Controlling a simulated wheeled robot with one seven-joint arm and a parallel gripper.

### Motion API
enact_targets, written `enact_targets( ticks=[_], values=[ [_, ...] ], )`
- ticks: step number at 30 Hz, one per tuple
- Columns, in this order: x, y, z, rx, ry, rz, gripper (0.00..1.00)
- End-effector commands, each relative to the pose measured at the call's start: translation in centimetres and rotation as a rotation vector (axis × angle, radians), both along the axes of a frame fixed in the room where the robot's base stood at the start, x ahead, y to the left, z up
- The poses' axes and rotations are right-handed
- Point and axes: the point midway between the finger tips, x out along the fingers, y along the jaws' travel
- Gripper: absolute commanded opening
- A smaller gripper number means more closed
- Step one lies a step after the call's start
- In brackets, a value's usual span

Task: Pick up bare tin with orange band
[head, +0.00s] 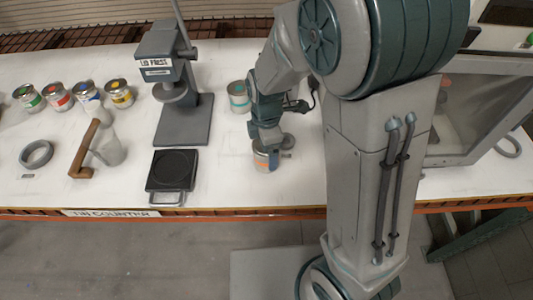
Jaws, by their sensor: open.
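A bare metal tin with an orange band (262,161) stands upright on the white counter in the head view, right of the black scale. My gripper (266,143) points down at the tin's top and is open. It hides part of the tin's upper side, and I cannot tell from this view whether the fingers are around the tin or just above it. A second tin with a teal band (239,97) stands behind and to the left, apart from the gripper.
A black scale (173,170) and a lid press (185,120) stand to the left. A glass-fronted cabinet (480,110) stands right. The counter's front edge is close.

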Motion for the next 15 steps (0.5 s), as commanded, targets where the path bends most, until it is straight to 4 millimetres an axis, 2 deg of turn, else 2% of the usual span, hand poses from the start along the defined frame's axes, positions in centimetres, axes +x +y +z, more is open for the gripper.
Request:
enact_targets(
  ticks=[9,15],
  values=[
    [0.2,0.0,-3.5,-0.003,0.004,0.000,0.91],
    [0.3,0.0,-4.8,-0.002,0.001,0.000,0.91]
  ],
)
